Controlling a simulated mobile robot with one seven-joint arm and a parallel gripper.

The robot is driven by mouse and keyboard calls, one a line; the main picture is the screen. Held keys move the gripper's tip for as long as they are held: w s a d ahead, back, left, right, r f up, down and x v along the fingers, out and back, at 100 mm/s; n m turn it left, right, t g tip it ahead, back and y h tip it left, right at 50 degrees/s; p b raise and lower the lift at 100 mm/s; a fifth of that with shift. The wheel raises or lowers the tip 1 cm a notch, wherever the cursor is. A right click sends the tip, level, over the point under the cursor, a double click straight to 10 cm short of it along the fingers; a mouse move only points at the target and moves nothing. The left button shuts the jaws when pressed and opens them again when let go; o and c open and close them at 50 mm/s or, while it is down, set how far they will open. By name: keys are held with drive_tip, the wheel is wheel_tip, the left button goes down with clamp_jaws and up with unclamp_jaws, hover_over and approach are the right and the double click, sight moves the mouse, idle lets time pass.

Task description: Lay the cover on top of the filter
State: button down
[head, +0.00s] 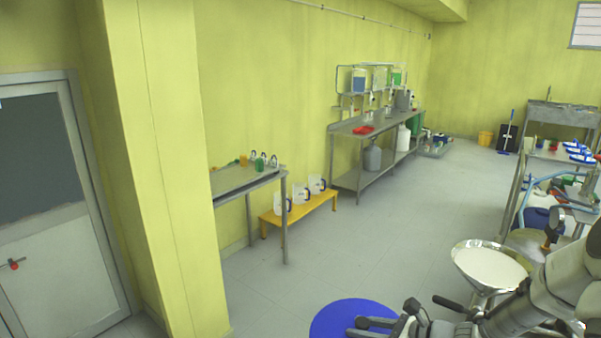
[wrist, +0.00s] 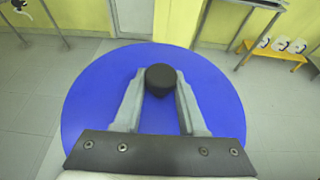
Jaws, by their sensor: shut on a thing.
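The cover (head: 335,314) is a flat, round blue disc at the bottom of the head view. In the wrist view the cover (wrist: 95,85) lies flat beneath my fingers, with a black knob (wrist: 160,78) at its centre. My gripper (head: 355,326) is shut on this knob, one finger on each side. The round steel vessel with a white, flat inside (head: 490,268), which looks like the filter, stands to the right of the cover in the head view. The cover is apart from it, and the vessel's top is uncovered. My arm hides part of its lower side.
A steel side table (head: 245,180) with small bottles stands at the left wall, beside a low yellow bench (head: 300,208) holding white containers. A long steel bench (head: 375,124) is farther back. A cart (head: 565,155) stands at right. The middle floor is clear.

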drive_tip(key=shift+w+a+r+m+t+h, duration=0.1)
drive_tip(key=shift+a+r+m+t+h, duration=0.2)
drive_tip(key=shift+a+m+t, duration=0.1)
drive_tip(key=shift+w+a+r+m+t+h, duration=0.1)
drive_tip(key=shift+a+m+t+h, duration=0.05)
drive_tip(key=shift+m+t+h, duration=0.85)
drive_tip(key=shift+m+h, duration=0.3)
drive_tip(key=shift+m, duration=0.1)
drive_tip(key=shift+s+d+f+m+t+h, duration=0.2)
drive_tip(key=shift+d+f+m+t+h, duration=0.25)
drive_tip(key=shift+d+m+h, duration=0.2)
drive_tip(key=shift+a, duration=0.15)
